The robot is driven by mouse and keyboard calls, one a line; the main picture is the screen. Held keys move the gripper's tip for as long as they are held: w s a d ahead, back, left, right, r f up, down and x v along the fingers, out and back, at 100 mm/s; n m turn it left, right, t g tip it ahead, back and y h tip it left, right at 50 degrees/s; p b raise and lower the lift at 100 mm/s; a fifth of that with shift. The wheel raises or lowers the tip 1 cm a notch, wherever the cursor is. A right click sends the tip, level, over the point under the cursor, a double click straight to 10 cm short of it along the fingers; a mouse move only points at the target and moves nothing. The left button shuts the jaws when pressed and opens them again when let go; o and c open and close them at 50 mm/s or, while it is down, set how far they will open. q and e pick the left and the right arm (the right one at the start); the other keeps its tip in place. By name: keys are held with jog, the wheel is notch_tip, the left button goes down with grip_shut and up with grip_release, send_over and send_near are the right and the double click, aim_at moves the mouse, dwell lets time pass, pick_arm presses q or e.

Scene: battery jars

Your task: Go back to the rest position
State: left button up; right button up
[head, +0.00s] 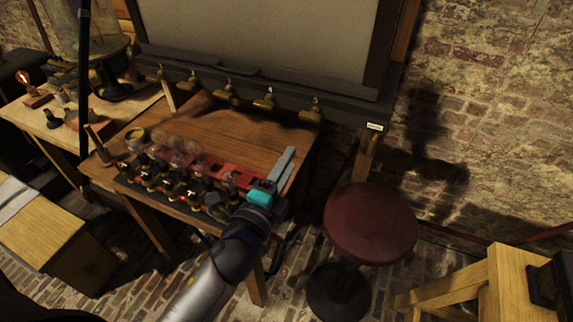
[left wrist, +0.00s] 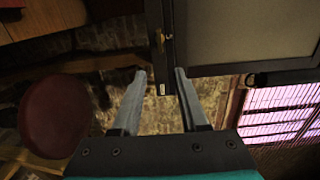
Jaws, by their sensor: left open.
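My left gripper (head: 282,170) is over the right end of the wooden table in the head view, its arm coming up from the bottom. In the left wrist view its two grey fingers (left wrist: 160,75) stand apart with nothing between them. A row of glass battery jars (head: 178,158) with black and red parts stands along the front of the table, just left of the gripper. The gripper's wrist hides part of the row's right end. My right gripper is in neither view.
The wooden table (head: 240,128) has a bare middle. A large framed board (head: 260,40) with brass fittings stands behind it. A red round stool (head: 370,222) is right of the table, and also shows in the left wrist view (left wrist: 52,115). A wooden stand (head: 490,285) is at lower right.

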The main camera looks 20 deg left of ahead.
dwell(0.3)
pick_arm(q)
jog(key=s+f+n+g+b, duration=0.2)
jog(key=s+f+n+g, duration=0.15)
jog(key=f, duration=0.95)
jog(key=s+f+n+g+b, duration=0.2)
jog(key=s+f+g, duration=0.15)
jog(key=f, duration=0.95)
jog(key=s+f+n+g+b, duration=0.25)
jog(key=s+f, duration=0.25)
jog(key=f, duration=0.8)
jog(key=s+a+f+n+g+b, duration=0.1)
jog(key=s+f+n+g+b, duration=0.1)
jog(key=s+f, duration=0.8)
jog(key=s+a+f+n+g+b, duration=0.1)
jog(key=s+f+n+g+b, duration=0.1)
jog(key=s+f+n+g, duration=0.3)
jog(key=s+f+n, duration=0.1)
jog(key=s+f, duration=0.3)
jog(key=s, duration=0.7)
jog(key=shift+s+a+f+y, duration=0.3)
jog(key=shift+s+f, duration=0.05)
jog(key=shift+s, duration=0.05)
jog(key=shift+g, duration=0.25)
